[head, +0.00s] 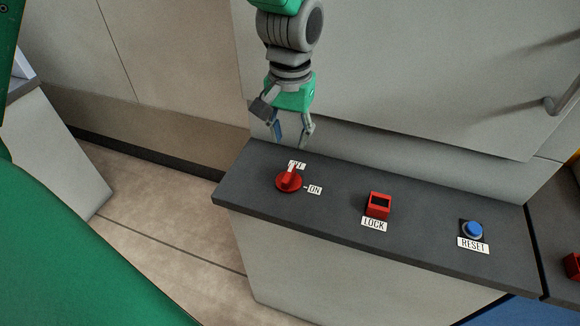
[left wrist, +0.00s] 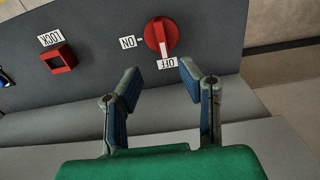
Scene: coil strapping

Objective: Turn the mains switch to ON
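The mains switch is a red rotary knob (head: 288,182) at the left end of the dark panel in the head view. Its white pointer line is directed at the OFF label; the ON label (head: 315,189) is to its right. In the left wrist view the knob (left wrist: 161,38) is ahead of the fingertips, with the line toward the OFF label (left wrist: 167,62). My left gripper (head: 291,143) is open and empty, just behind the panel's back edge and apart from the knob. It also shows in the left wrist view (left wrist: 160,74). My right gripper is not in view.
The dark panel (head: 340,231) also carries a red LOCK block (head: 378,204) and a blue RESET button (head: 473,230) to the right of the knob. A grey cabinet wall rises behind it. A metal handle (head: 560,104) sticks out at the upper right.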

